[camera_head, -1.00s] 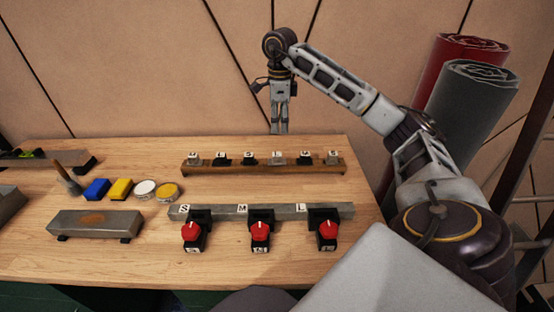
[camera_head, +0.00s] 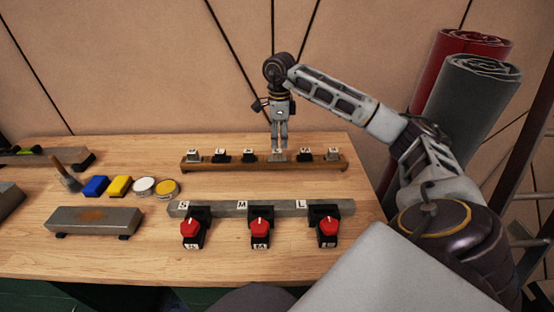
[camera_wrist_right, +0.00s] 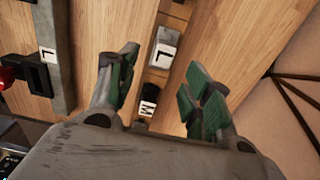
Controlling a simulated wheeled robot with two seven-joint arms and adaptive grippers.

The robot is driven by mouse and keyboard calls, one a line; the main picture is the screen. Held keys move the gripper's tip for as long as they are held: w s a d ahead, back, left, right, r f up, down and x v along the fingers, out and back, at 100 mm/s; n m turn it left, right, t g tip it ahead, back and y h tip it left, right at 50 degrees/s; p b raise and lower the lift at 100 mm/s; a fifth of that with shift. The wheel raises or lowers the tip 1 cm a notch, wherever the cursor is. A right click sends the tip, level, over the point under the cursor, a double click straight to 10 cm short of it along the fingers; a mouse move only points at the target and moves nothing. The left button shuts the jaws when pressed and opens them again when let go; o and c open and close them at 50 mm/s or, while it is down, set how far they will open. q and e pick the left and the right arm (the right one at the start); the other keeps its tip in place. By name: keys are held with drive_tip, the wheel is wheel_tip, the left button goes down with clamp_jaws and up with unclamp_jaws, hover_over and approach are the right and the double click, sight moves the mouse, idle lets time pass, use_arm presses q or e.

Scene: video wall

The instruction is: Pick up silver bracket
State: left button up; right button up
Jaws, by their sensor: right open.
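A wooden rack (camera_head: 230,168) at the back of the table holds a row of small labelled brackets, some silver and some black. A silver bracket (camera_head: 277,158) sits right of the row's middle, partly hidden by my right gripper (camera_head: 279,147). The gripper points down, just above this bracket. In the right wrist view, the fingers of the right gripper (camera_wrist_right: 160,76) are spread apart and empty. A silver bracket with an L label (camera_wrist_right: 161,52) and a black bracket with an M label (camera_wrist_right: 148,100) show between and beyond them. My left gripper is not in view.
Other silver brackets (camera_head: 193,156) (camera_head: 333,155) stand at the rack's ends. A grey bar (camera_head: 228,208) with red-knobbed clamps lies in front. A metal block (camera_head: 95,219), coloured tins and sponges are at left. Rolled material (camera_head: 465,105) stands at right.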

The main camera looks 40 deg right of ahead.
sight(277, 150)
drive_tip(key=shift+f, duration=0.55)
drive_tip(key=shift+w+f, duration=0.15)
drive_tip(key=shift+f, duration=0.6)
drive_tip(key=f, duration=0.2)
drive_tip(key=shift+w+a+f+b, duration=0.15)
drive_tip(key=shift+w+f+b, duration=0.05)
drive_tip(key=shift+f+b, duration=0.2)
drive_tip(key=shift+f, duration=0.5)
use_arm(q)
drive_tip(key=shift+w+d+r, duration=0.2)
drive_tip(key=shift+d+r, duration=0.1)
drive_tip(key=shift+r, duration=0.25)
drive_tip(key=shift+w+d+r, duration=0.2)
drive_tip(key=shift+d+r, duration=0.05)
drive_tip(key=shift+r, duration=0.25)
use_arm(e)
clamp_jaws()
